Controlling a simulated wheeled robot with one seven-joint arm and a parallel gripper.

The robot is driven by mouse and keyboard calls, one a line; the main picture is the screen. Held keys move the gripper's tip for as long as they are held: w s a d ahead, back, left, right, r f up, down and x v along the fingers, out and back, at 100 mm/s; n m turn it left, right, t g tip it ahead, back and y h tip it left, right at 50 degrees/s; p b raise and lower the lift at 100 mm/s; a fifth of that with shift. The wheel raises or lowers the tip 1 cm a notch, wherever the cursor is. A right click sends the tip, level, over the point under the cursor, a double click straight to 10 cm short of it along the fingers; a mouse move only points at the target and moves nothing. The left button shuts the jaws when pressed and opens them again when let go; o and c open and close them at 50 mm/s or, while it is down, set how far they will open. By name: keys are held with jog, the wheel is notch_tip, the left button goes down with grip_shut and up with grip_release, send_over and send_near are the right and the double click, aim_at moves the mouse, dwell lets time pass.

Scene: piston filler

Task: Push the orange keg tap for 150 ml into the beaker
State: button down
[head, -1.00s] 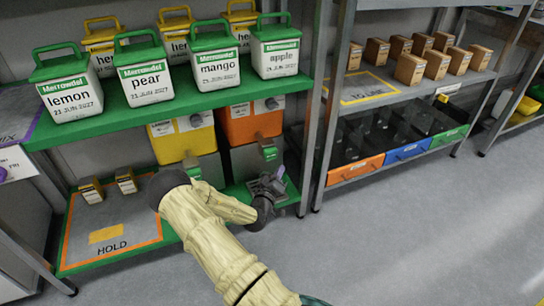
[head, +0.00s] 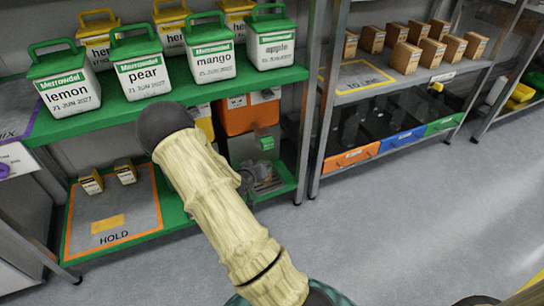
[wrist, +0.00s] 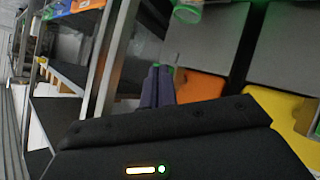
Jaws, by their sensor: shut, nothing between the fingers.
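The orange keg (head: 236,118) stands on the lower shelf, partly hidden by my arm; its orange body (wrist: 200,88) also shows in the upside-down wrist view. Its green tap (head: 266,143) is on the grey front panel. A clear vessel, apparently the beaker (head: 264,172), stands low in front of the keg; its fill level is too small to read. My gripper (head: 252,182) is below and left of the tap, mostly behind my forearm. In the wrist view, my gripper (wrist: 158,84) has its fingers together and empty. Green shows by the fingertips, but contact is unclear.
A yellow keg (head: 205,128) stands left of the orange one, mostly covered by my arm. A shelf post (head: 307,130) rises close on the right. Labelled canisters (head: 208,65) line the shelf above. The floor (head: 400,215) on the right is clear.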

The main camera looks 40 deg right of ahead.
jog(key=s+a+r+n+g+y+p, duration=0.1)
jog(key=s+a+r+y+p, duration=0.2)
jog(key=a+r, duration=0.45)
jog(key=s+a+r+n+y+p, duration=0.1)
jog(key=s+a+r+y, duration=0.3)
jog(key=a, duration=0.6)
jog(key=s+a+r+n+g+y+p, duration=0.2)
jog(key=s+a+r+n, duration=0.1)
jog(key=s+a+r, duration=0.4)
jog(key=s+r, duration=0.3)
jog(key=s, duration=0.1)
jog(key=shift+s+r+g+y, duration=0.15)
jog(key=shift+g+y, duration=0.25)
